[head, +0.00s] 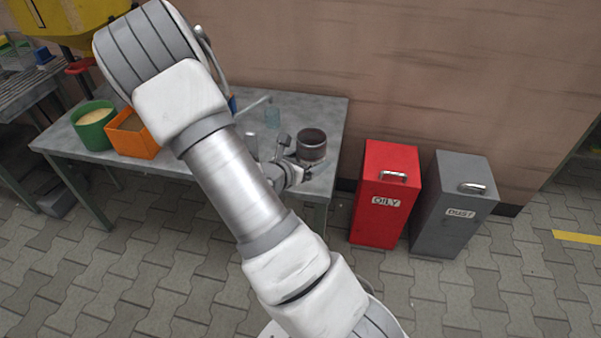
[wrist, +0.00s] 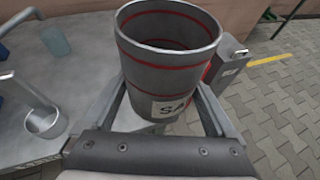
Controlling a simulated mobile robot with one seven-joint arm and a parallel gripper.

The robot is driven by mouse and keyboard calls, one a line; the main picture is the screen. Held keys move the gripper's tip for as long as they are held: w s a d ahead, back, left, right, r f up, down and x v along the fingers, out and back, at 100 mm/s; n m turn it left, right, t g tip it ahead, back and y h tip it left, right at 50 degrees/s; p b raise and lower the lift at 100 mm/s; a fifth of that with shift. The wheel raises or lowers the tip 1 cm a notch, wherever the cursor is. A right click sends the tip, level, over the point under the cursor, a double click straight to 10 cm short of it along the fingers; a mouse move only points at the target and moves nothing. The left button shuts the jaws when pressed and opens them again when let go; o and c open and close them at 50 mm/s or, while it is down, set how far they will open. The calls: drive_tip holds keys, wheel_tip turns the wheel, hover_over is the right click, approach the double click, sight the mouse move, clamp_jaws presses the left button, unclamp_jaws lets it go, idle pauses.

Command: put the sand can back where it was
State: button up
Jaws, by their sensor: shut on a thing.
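The sand can is a grey, open-topped can with red rings and a label reading "SA", the rest of it cut off from view. It shows in the wrist view (wrist: 168,70) and at the right end of the table in the head view (head: 311,146). My gripper (head: 298,170) is shut on it, with one finger on each side of its lower part in the wrist view (wrist: 162,105). The can looks empty inside and roughly upright. I cannot tell whether its base touches the table. My arm hides the middle of the grey table (head: 330,112).
A green bucket (head: 94,130) and an orange box (head: 134,142) stand on the table's left. A pale clear cup (wrist: 54,38) and a grey metal cup (wrist: 46,124) stand left of the can. A red OILY bin (head: 388,180) and grey DUST bin (head: 452,215) stand right of the table.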

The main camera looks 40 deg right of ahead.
drive_tip(key=w+d+f+b, duration=0.1)
drive_tip(key=w+f, duration=0.1)
drive_tip(key=w, duration=0.1)
drive_tip(key=w+d+f+b, duration=0.1)
drive_tip(key=w+d+f, duration=0.1)
drive_tip(key=w, duration=0.2)
drive_tip(key=w+d+f+b, duration=0.1)
drive_tip(key=w+f, duration=0.2)
drive_tip(key=shift+w+d, duration=0.2)
drive_tip(key=shift+d, duration=0.15)
drive_tip(key=shift+f+b, duration=0.8)
drive_tip(key=shift+f, duration=1.2)
drive_tip(key=shift+f, duration=0.15)
drive_tip(key=o, duration=1.1)
